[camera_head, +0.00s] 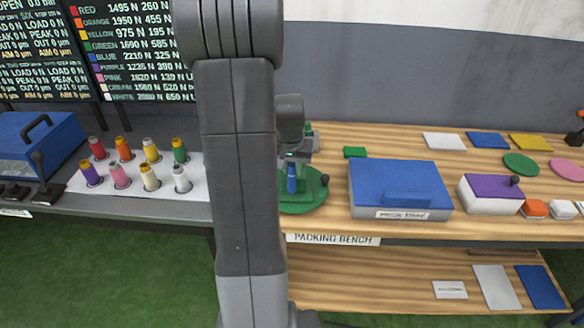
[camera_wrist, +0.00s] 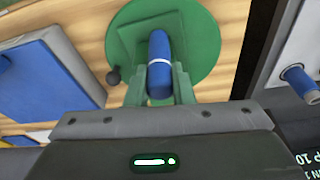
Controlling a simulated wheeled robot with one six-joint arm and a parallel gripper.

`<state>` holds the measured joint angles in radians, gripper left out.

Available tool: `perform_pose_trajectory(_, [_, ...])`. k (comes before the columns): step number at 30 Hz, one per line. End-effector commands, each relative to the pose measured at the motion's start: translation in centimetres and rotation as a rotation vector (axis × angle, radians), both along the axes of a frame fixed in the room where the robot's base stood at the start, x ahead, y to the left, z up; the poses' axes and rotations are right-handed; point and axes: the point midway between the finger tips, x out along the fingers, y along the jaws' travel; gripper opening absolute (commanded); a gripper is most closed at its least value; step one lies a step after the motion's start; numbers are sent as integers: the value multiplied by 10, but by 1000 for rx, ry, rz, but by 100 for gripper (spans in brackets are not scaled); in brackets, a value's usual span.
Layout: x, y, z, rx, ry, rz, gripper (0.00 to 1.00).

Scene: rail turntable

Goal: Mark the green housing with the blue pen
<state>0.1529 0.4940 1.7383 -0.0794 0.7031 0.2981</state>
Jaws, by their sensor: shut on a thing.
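My gripper (camera_wrist: 160,74) is shut on the blue pen (camera_wrist: 158,52), which has a pale band, in the wrist view. In the head view my gripper (camera_head: 292,158) holds the blue pen (camera_head: 292,178) upright in front of or over a green round plate (camera_head: 310,200) with a dark knob. The plate (camera_wrist: 203,45) lies behind the pen in the wrist view. A green squarish piece (camera_wrist: 128,32) shows on it, partly covered by the pen; I cannot tell if it is the green housing. Whether the pen tip touches anything is hidden.
Several coloured pens (camera_head: 123,148) stand on a white sheet at the left. Right of the plate are a small green block (camera_head: 355,152), a blue box (camera_head: 385,180) and a purple-topped box (camera_head: 490,188). Flat coloured pieces lie farther right. My arm hides part of the bench.

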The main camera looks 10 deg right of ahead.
Motion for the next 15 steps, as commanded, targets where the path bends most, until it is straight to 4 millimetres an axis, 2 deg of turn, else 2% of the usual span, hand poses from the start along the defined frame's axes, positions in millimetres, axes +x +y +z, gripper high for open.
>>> perform_pose_trajectory(15, [0,0,-6,0,0,0,3])
